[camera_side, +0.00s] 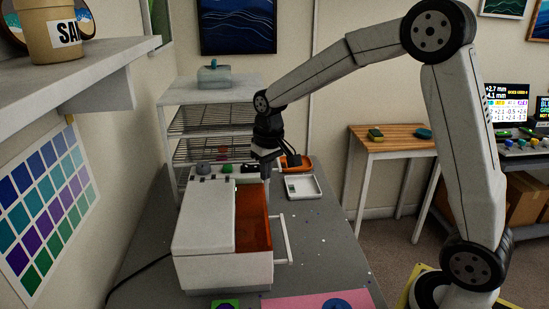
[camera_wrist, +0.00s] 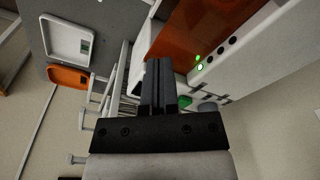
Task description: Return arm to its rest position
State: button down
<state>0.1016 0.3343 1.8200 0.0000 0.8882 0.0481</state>
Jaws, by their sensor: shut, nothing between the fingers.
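My gripper (camera_side: 266,171) is in the side view, pointing down just behind the white machine with the orange window (camera_side: 222,232). My arm arches over from the right to reach there. In the wrist view my gripper (camera_wrist: 157,66) shows its two dark fingers together, with nothing between them. The machine's orange window (camera_wrist: 190,30) and its lit green buttons lie just beyond and to the right of the fingers. I cannot tell whether the fingertips touch the machine.
A wire rack (camera_side: 207,121) stands behind. A shelf (camera_side: 85,60) juts out at left. A side table (camera_side: 392,140) stands at right.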

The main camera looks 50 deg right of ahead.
jog(key=s+a+f+n, duration=0.1)
jog(key=s+a+f, duration=0.1)
jog(key=s, duration=0.6)
jog(key=s+a+f+t, duration=0.1)
jog(key=s+a+f, duration=0.1)
jog(key=s+f, duration=0.3)
jog(key=s, duration=0.3)
jog(key=shift+s+a+f+n, duration=0.3)
jog(key=shift+s+n, duration=0.05)
jog(key=shift+n, duration=0.05)
